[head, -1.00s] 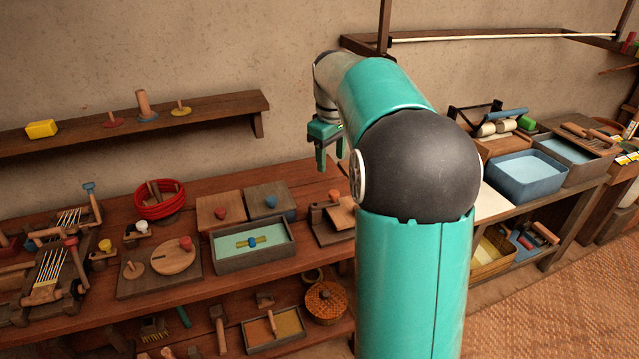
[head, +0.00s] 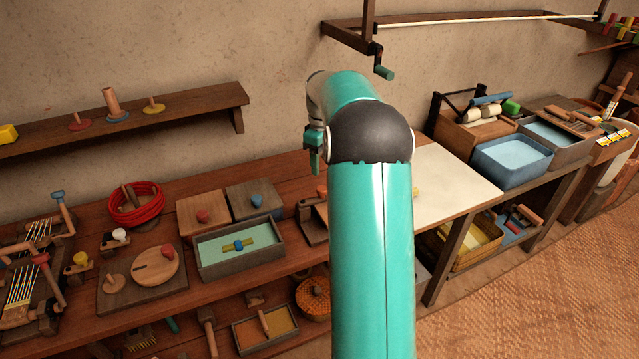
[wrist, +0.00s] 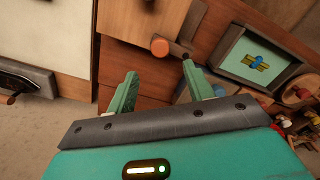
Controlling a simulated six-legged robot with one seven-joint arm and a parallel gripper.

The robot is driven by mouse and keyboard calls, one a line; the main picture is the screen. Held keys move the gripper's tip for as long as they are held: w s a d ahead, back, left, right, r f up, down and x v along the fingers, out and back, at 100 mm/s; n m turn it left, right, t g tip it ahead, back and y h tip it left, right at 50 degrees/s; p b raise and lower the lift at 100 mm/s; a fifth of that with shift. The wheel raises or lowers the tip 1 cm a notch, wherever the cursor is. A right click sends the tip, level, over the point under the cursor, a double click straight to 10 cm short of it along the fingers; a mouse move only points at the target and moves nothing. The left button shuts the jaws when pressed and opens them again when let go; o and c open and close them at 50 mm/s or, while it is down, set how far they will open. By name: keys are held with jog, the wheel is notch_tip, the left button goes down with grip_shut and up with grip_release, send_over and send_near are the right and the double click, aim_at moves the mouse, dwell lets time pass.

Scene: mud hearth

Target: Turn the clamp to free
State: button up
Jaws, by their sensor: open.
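My gripper (head: 314,155) hangs over the back of the long wooden bench, partly hidden by its own arm. In the wrist view my gripper (wrist: 160,74) is open, with two green fingers apart and nothing between them. Beyond the fingertips stands a wooden piece with an orange round knob (wrist: 160,47), apart from the fingers. In the head view a small wooden fixture (head: 311,222) stands below my gripper, half covered by my arm. I cannot tell for sure which piece is the clamp, or how it is turned.
A grey tray with pale green inside (head: 240,249) and lidded boxes (head: 256,200) stand on the bench to the left. A red coil (head: 136,203) lies further left. A pale tabletop (head: 455,188) and a blue basin (head: 512,160) are to the right. Woven floor (head: 540,290) is open at front right.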

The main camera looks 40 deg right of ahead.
aim_at(322, 188)
jog(key=f, duration=0.7)
jog(key=shift+s+f, duration=0.15)
jog(key=shift+s, duration=0.05)
jog(key=shift+w+f, duration=0.1)
jog(key=shift+f, duration=0.45)
jog(key=shift+c, duration=0.2)
grip_shut()
